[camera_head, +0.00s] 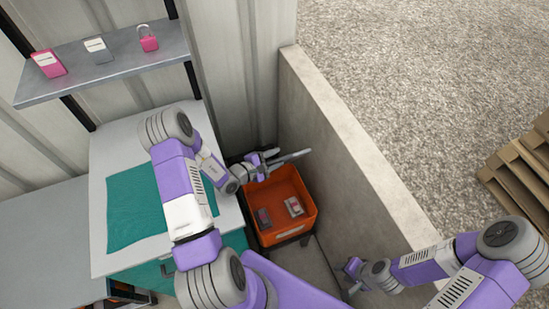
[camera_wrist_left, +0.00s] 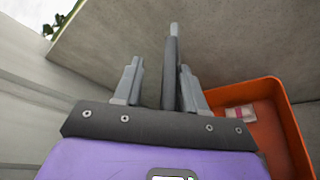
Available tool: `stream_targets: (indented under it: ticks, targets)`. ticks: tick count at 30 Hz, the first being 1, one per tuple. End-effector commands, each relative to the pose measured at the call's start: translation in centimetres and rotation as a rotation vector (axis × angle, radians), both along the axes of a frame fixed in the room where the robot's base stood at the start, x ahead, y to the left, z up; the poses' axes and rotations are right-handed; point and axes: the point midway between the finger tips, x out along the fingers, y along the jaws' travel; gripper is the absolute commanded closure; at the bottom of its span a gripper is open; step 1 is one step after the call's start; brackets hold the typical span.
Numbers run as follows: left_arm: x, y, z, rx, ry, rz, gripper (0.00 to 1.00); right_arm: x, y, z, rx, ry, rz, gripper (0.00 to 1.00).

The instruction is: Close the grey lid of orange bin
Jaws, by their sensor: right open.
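The orange bin (camera_head: 283,237) stands open on the floor between the bench and the concrete wall, with small items inside. Its rim also shows at right in the left wrist view (camera_wrist_left: 290,115). A thin grey panel (camera_wrist_left: 171,70), seemingly the lid on edge, stands upright between my left gripper's fingers (camera_wrist_left: 160,85). In the head view my left gripper (camera_head: 268,160) is at the bin's far edge, and the grey strip (camera_head: 292,157) extends right from it. The fingers are apart, with a gap left of the panel; contact on its right is unclear. My right gripper (camera_head: 352,278) is open, low, right of the bin.
A concrete wall (camera_head: 345,140) runs close along the bin's right side. A white bench (camera_head: 110,180) with a green mat (camera_head: 135,210) stands at left. A shelf (camera_head: 110,65) above it holds small boxes and a padlock-like item. Pallets (camera_head: 520,170) lie outside at right.

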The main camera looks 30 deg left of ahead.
Motion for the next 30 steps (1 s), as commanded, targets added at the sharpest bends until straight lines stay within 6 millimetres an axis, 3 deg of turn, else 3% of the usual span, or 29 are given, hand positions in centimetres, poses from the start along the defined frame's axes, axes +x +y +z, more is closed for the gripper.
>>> stream_targets:
  ticks: [5,19,30]
  targets:
    - [0.1,0.0,0.8,0.002,-0.004,-0.001,0.60,0.0,0.0,0.2,0.000,0.000,0.000,0.60]
    - [0.0,0.0,8.9,0.002,-0.003,0.000,0.60,0.0,0.0,1.8,0.000,0.000,0.000,0.60]
    - [0.0,0.0,10.0,-0.001,0.000,0.000,0.60,0.0,0.0,2.0,0.000,0.000,0.000,0.60]
